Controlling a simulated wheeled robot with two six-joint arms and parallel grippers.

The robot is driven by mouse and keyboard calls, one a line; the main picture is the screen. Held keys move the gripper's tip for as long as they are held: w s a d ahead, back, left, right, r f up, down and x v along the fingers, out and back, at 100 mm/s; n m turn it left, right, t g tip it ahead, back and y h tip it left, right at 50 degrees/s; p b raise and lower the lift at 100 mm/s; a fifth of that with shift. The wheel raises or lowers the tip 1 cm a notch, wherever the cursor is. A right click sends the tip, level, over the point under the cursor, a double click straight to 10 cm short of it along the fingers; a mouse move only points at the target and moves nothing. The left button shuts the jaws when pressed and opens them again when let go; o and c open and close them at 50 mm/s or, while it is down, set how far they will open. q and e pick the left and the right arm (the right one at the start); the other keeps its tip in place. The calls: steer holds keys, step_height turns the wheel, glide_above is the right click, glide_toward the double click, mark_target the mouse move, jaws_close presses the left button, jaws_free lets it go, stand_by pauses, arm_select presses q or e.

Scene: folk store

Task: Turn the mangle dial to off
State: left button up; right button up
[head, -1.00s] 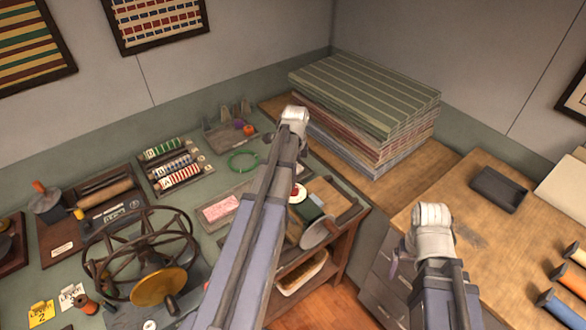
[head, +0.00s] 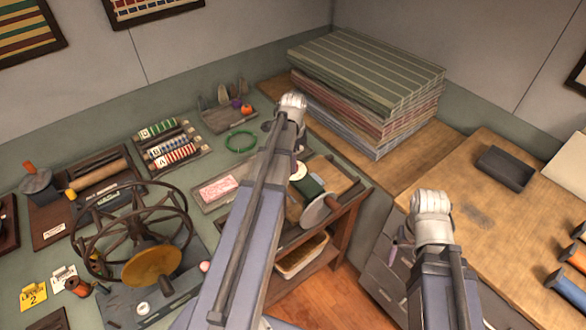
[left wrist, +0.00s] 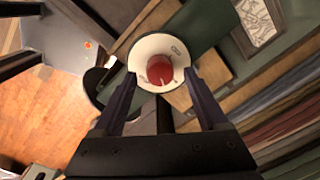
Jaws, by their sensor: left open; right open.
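The mangle dial (left wrist: 146,53), a white round face with dark marks and a red knob (left wrist: 159,72) at its centre, lies ahead of my left gripper (left wrist: 160,79) in the left wrist view. The open fingers are on either side of the knob; I cannot tell whether they touch it. In the head view the dial (head: 298,171) shows as a pale disc beside a green roller (head: 307,190), partly behind my left arm, which hides the left gripper. My right gripper (head: 394,250) hangs by the drawers, mostly hidden by its wrist, away from the mangle.
A stack of striped cloth (head: 370,80) stands behind, right of the mangle. A large spoked wheel (head: 132,235) and thread racks (head: 170,145) are on the bench to the left. A dark tray (head: 504,168) lies on the wooden table at right, with bare tabletop around it.

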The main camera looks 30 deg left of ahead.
arm_select(q)
steer(key=shift+f+b, duration=0.3)
steer(key=shift+f, duration=0.4)
jaws_close()
